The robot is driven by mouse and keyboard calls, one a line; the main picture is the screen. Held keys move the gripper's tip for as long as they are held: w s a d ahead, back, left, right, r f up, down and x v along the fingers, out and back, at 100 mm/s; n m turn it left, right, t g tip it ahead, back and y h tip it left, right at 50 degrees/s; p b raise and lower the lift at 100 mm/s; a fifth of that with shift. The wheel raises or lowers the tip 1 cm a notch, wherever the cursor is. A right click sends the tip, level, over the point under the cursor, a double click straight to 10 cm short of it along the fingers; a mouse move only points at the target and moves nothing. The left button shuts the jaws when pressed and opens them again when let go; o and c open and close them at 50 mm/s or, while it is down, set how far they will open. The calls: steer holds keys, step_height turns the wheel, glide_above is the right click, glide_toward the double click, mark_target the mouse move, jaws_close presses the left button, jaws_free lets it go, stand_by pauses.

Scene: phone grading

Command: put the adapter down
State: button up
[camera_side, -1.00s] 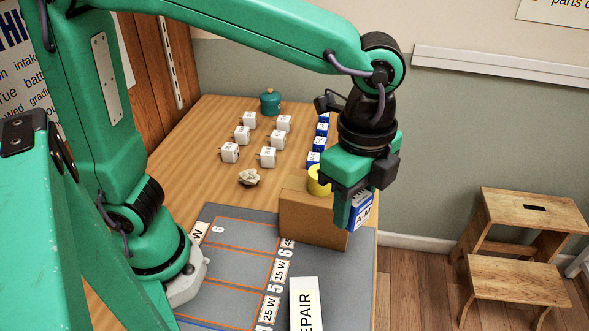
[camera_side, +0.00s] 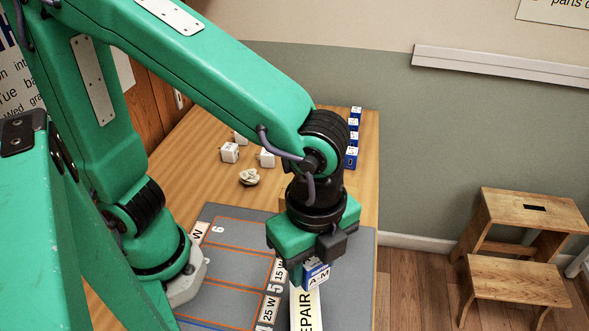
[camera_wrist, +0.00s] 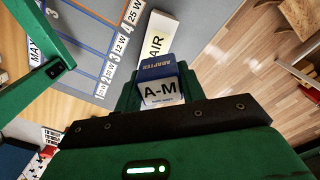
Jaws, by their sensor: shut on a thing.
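My gripper (camera_side: 303,277) is shut on the adapter (camera_side: 317,272), a small blue and white block marked A-M. In the wrist view the adapter (camera_wrist: 159,85) sits between the fingers, its white A-M face and blue ADAPTER side showing. In the side view it appears over or close to the white REPAIR label (camera_side: 305,309); I cannot tell the exact gap below it. The label also shows beyond the adapter in the wrist view (camera_wrist: 158,37), partly hidden.
The grey mat (camera_side: 362,268) has orange-outlined lanes with wattage labels. White adapters (camera_side: 230,152) and a crumpled lump (camera_side: 249,178) lie behind it. Blue blocks (camera_side: 351,158) line the table's right edge. My arm hides most of the brown box. A wooden step stool (camera_side: 520,240) stands on the floor.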

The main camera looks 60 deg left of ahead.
mark_target(309, 304)
steer(key=shift+f, duration=0.15)
steer(key=shift+f, duration=3.85)
steer(key=shift+f, duration=0.2)
steer(key=o, duration=1)
steer(key=shift+c, duration=0.2)
steer(key=shift+r, duration=0.15)
step_height(309, 304, up, 12)
steer(key=shift+r, duration=0.1)
